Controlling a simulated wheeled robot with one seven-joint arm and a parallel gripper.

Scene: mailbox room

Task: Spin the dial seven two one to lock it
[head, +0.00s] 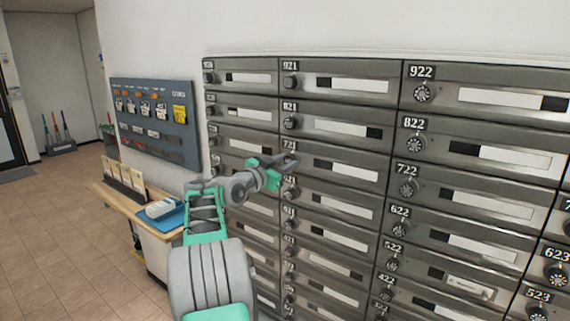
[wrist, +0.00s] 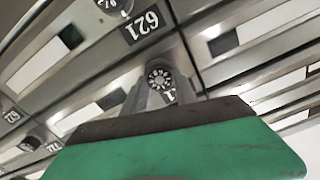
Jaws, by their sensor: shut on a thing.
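The 721 mailbox (head: 345,175) is in the second column, below 821, in the head view. My gripper (head: 288,164) is at its left end, just below its number label, and hides its dial there. In the wrist view, a round dial (wrist: 159,77) with a pale numbered ring sits between the two grey fingers of my gripper (wrist: 160,84). The fingers are shut on it, one on each side. The label beside this dial is mostly hidden; only a "1" shows. The neighbouring label in the wrist view reads 621 (wrist: 143,25).
Dials of 821 (head: 291,123) and 921 (head: 291,82) sit close above, and 722's dial (head: 409,187) is to the right. A wooden counter (head: 122,202) with a blue mat (head: 176,219) stands left of the mailboxes. The floor (head: 45,245) at left is clear.

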